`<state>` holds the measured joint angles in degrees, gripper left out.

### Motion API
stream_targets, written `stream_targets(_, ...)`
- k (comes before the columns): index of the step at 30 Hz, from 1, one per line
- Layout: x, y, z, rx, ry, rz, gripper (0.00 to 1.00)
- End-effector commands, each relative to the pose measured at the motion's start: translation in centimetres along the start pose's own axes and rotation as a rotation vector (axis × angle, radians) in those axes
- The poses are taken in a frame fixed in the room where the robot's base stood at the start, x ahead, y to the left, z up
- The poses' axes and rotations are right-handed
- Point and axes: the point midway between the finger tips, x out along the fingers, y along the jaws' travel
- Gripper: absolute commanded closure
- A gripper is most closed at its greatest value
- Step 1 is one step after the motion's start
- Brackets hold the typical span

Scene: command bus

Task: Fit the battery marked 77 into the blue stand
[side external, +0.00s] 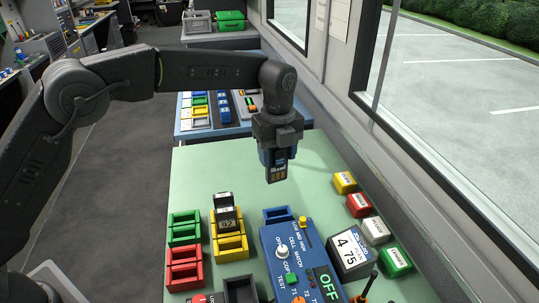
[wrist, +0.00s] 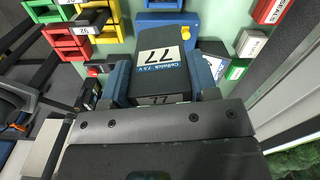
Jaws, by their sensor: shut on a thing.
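My gripper (side external: 277,150) is shut on a dark battery (side external: 278,173) and holds it upright in the air above the green table. In the wrist view the battery (wrist: 158,60) shows a white label with 77, between the blue fingers of my gripper (wrist: 160,85). The blue stand (side external: 277,213) is on the table, below and a little nearer the camera than the battery. Its front is partly hidden by the blue control panel. In the wrist view a blue part, likely the stand (wrist: 162,4), shows at the top edge.
Green (side external: 184,227), red (side external: 184,268) and yellow (side external: 230,245) stands are at left; the yellow one holds a dark battery (side external: 226,214). The blue panel (side external: 285,255) has a yellow knob. A box marked 4 75 (side external: 350,250) and coloured blocks (side external: 358,204) are at right.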

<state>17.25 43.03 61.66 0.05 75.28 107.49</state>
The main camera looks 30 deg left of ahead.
Motion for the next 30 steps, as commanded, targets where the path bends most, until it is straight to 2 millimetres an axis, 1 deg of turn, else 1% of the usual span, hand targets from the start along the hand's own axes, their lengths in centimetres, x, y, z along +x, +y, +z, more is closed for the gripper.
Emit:
stream_targets(4, 0.2, -0.7, 0.2, 0.191, 0.000, 0.000, 0.72)
stream_targets(6, 2.5, -0.5, 0.2, 0.183, 0.003, 0.007, 0.72)
stream_targets(9, 4.6, -0.6, 0.2, 0.182, 0.002, 0.004, 0.72)
stream_targets(12, 6.0, -0.6, 0.2, 0.181, 0.001, 0.002, 0.72)
stream_targets(23, 8.2, -0.6, 0.2, 0.179, 0.001, 0.002, 0.72)
stream_targets(30, 10.2, -0.6, 0.2, 0.178, -0.001, 0.001, 0.72)
